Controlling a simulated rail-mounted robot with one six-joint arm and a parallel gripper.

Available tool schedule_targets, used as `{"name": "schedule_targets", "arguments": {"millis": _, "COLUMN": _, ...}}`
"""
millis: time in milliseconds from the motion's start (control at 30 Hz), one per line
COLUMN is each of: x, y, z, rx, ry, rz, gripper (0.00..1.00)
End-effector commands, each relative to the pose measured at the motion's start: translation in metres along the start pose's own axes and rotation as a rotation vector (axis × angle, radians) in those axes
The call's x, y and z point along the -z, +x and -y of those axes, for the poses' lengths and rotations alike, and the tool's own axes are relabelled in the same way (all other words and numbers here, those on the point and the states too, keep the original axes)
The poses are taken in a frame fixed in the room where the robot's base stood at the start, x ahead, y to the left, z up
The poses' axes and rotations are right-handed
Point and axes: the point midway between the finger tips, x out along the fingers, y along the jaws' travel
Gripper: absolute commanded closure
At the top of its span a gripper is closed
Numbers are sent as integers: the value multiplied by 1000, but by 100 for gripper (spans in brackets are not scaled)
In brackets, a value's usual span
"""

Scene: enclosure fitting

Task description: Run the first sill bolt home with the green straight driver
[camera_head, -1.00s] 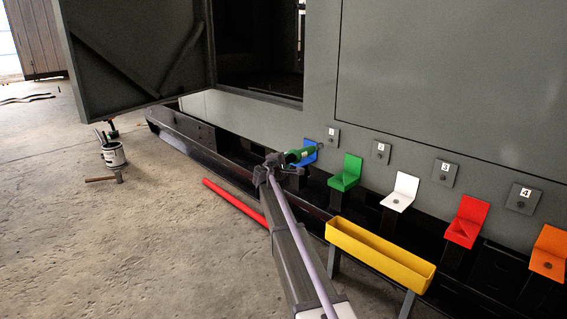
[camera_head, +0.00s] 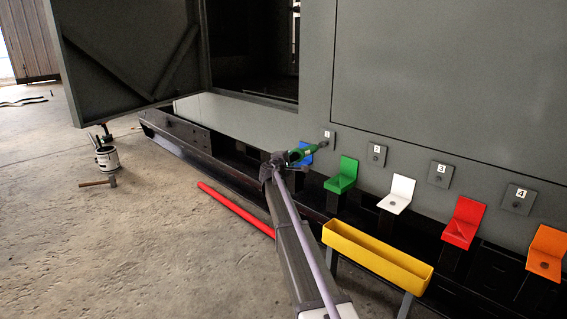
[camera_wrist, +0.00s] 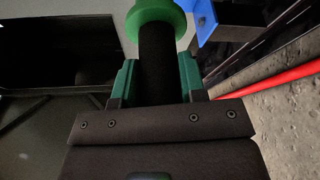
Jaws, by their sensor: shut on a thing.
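The green straight driver (camera_head: 304,153) is in my gripper (camera_head: 284,160) and points right toward the small grey plate numbered 1 (camera_head: 329,134) on the enclosure sill. Its tip overlaps the lower part of that plate in the head view; I cannot tell whether it touches the bolt, which is hidden behind the tip. In the wrist view my gripper (camera_wrist: 158,82) is shut on the driver's black handle (camera_wrist: 158,62), with a green flange (camera_wrist: 155,14) beyond it. Plates 2 (camera_head: 376,154), 3 (camera_head: 440,173) and 4 (camera_head: 518,199) follow to the right.
A blue bracket (camera_wrist: 203,18) is close beside the driver. Green (camera_head: 342,176), white (camera_head: 398,193), red (camera_head: 464,222) and orange (camera_head: 546,252) brackets follow rightward. A yellow trough (camera_head: 376,262) stands in front. A red bar (camera_head: 235,209), bucket (camera_head: 107,158) and hammer (camera_head: 97,183) lie left.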

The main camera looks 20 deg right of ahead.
Motion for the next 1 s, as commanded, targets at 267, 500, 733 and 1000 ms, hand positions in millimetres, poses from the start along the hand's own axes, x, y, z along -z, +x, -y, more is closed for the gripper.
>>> {"name": "schedule_targets", "arguments": {"millis": 267, "x": -5, "y": 12, "z": 0, "rx": -1, "ry": -2, "rz": 0, "gripper": 100}}
{"name": "schedule_targets", "arguments": {"millis": 500, "x": -5, "y": 12, "z": 0, "rx": -1, "ry": -2, "rz": 0, "gripper": 100}}
{"name": "schedule_targets", "arguments": {"millis": 733, "x": -6, "y": 13, "z": -1, "rx": -1, "ry": -2, "rz": 0, "gripper": 100}}
{"name": "schedule_targets", "arguments": {"millis": 1000, "x": -6, "y": 13, "z": -1, "rx": -1, "ry": -2, "rz": 0, "gripper": 100}}
